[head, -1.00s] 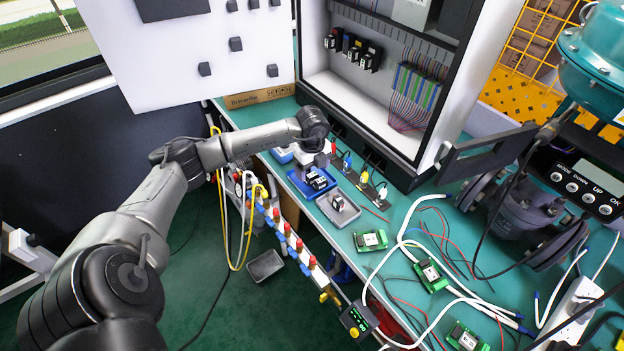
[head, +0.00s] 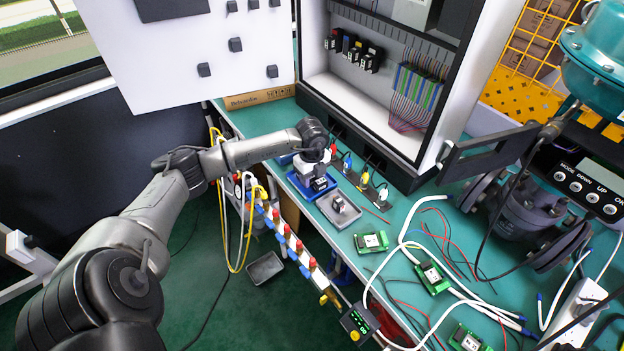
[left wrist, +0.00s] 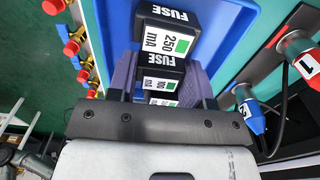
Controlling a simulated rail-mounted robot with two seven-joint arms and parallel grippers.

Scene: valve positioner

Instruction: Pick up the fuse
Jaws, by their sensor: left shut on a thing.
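In the head view my left gripper (head: 309,172) points down into the blue tray (head: 297,189) at the bench's near edge. In the left wrist view its fingers (left wrist: 160,82) are shut on a black fuse with a white label (left wrist: 160,85), which seems to read 100 mA. A black fuse marked 250 mA (left wrist: 168,35) sits in the tray beside the held one and also shows in the head view (head: 320,184). Another label shows below the held fuse, partly hidden by the gripper. My right gripper is not in view.
Coloured plugs (head: 365,180) stand behind. Red-capped valves (head: 300,247) line the bench's front edge. The open cabinet (head: 385,100) rises behind. Green boards (head: 371,242) and loose wires lie to the right.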

